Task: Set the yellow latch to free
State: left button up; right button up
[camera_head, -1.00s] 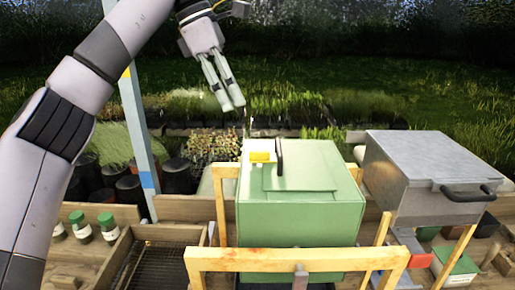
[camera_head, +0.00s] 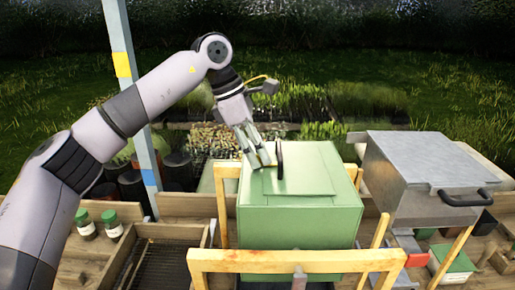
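The green box (camera_head: 299,220) stands in a wooden frame at the middle of the bench, its lid panel on top with a black upright handle (camera_head: 280,160). My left gripper (camera_head: 262,165) reaches down to the top left of the box, its fingertips just left of the black handle, where the yellow latch sits. The fingers cover most of the latch, so its position and any contact are hidden. The fingers look close together; I cannot tell whether they are shut or hold anything. My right gripper is not in view.
A grey metal box (camera_head: 425,170) with a black handle stands to the right. A wooden rail (camera_head: 295,260) crosses in front of the green box. A pale blue post (camera_head: 128,85) rises at the left, behind my arm. Green-lidded jars (camera_head: 111,226) and a mesh tray (camera_head: 160,262) are at lower left.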

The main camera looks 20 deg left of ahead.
pick_arm(q)
jog(key=shift+c, duration=0.3)
jog(key=shift+s+r, duration=0.1)
grip_shut()
